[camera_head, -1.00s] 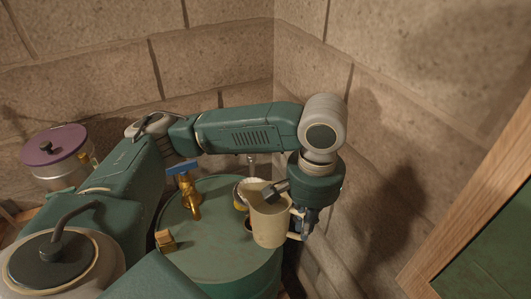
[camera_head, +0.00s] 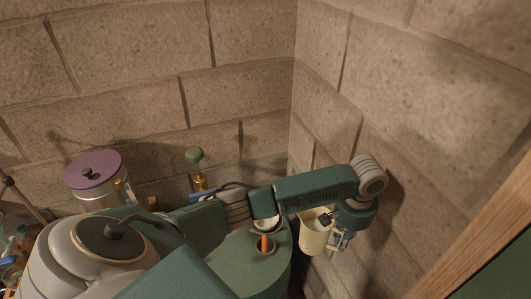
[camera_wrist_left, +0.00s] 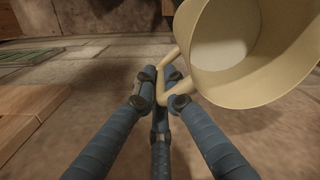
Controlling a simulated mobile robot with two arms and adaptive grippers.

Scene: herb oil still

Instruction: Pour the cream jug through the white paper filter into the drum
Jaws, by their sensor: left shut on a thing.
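The cream jug (camera_head: 313,236) hangs in the air to the right of the drum, roughly upright. My left gripper (camera_head: 342,240) is shut on its handle. The wrist view shows the fingertips (camera_wrist_left: 163,88) closed around the handle and the jug's open mouth (camera_wrist_left: 222,38). A pale surface shows inside; I cannot tell whether it is liquid or the bottom. The green drum (camera_head: 232,262) stands below my forearm. A white rounded rim (camera_head: 266,225), probably the paper filter, shows at its top, partly hidden by my arm. My right gripper is out of view.
An orange piece (camera_head: 264,243) stands at a dark opening in the drum's top. A purple-lidded pot (camera_head: 93,170) and a brass valve with a green knob (camera_head: 196,168) stand behind. Block walls close in behind and right; a wooden frame (camera_head: 450,235) is at right.

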